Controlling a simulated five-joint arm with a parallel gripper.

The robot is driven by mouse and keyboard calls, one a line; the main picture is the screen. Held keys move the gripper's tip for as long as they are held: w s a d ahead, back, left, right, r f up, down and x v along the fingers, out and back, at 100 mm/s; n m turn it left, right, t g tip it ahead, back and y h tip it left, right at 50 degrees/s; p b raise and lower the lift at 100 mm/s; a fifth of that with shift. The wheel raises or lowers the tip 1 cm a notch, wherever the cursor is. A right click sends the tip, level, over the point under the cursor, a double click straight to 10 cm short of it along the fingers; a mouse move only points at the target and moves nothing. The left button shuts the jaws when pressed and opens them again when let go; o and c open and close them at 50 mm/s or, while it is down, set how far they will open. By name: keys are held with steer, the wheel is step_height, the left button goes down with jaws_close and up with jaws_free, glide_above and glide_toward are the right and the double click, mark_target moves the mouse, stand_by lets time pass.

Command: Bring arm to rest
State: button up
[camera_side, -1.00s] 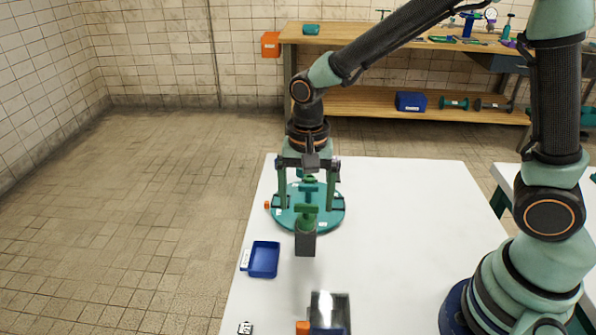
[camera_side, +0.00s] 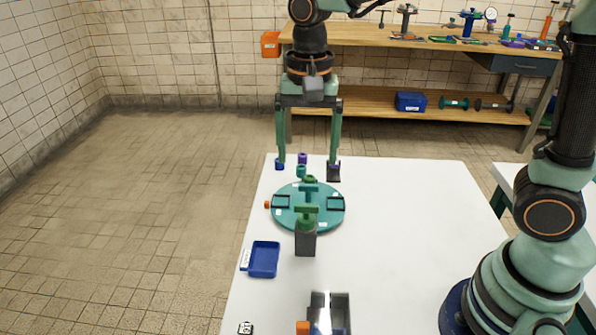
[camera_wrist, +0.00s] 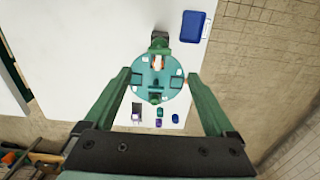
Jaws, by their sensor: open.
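My gripper (camera_side: 308,163) is open and empty in the side view, raised above the far end of the white table (camera_side: 410,240). Its two green fingers point down, spread wide. In the wrist view my gripper (camera_wrist: 162,92) frames the teal round plate (camera_wrist: 145,82) from above, with nothing between the fingers. In the side view the teal round plate (camera_side: 318,222) lies on the table below and nearer than my gripper. A dark block with a green T-shaped top (camera_side: 306,238) stands at its near edge.
A blue tray (camera_side: 264,259) lies near the table's left edge. Small blue and purple pieces (camera_side: 302,158) and a dark block (camera_side: 334,173) stand beyond the plate. A grey open box (camera_side: 330,310) is at the front. A wooden workbench (camera_side: 400,37) stands behind. The table's middle right is clear.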

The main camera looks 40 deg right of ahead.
steer(key=shift+r, duration=0.6)
steer(key=s+d+r+n+t, duration=0.1)
steer(key=s+d+n+t, duration=0.4)
steer(key=s+d+n, duration=0.2)
steer(key=d+n, duration=0.2)
steer(key=d, duration=0.2)
steer(key=shift+s+t, duration=0.15)
steer(key=shift+t, duration=0.15)
steer(key=shift+r, duration=0.15)
